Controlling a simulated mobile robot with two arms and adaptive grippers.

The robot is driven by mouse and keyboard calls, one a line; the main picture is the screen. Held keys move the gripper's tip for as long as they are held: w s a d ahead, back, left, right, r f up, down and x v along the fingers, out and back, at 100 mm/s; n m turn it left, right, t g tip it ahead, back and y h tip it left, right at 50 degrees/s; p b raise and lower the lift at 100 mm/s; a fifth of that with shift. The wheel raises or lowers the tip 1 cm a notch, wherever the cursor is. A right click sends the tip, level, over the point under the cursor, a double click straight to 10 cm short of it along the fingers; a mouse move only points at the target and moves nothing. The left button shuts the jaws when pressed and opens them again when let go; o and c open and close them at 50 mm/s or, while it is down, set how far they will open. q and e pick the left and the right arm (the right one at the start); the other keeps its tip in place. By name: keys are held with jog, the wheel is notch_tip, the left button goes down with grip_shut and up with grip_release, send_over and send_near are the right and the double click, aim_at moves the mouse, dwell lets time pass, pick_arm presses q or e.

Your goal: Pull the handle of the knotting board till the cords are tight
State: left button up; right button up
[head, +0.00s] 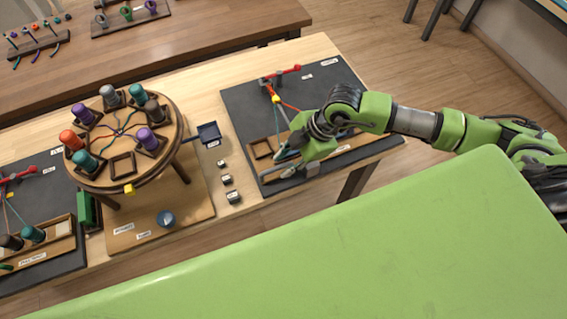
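The knotting board on the right is a dark board (240,113) on the wooden table. A red handle (290,70) lies at its far edge. Cords, red (290,106) and blue-grey (283,114), run from a yellow piece (276,99) near the handle toward a wooden tray at the near side. My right gripper (281,163) is low over that tray, well apart from the handle. Its two grey fingers look spread, and part of the tray and the cord ends are hidden by the gripper. My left gripper is out of view.
A round braiding stand (122,168) with several coloured spools stands left of the board. A small dark tray (208,133) and small labelled blocks (228,180) lie between them. A second dark board (40,265) with a red handle is at the far left.

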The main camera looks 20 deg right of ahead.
jog(key=v, duration=1)
jog(key=shift+s+r, duration=0.2)
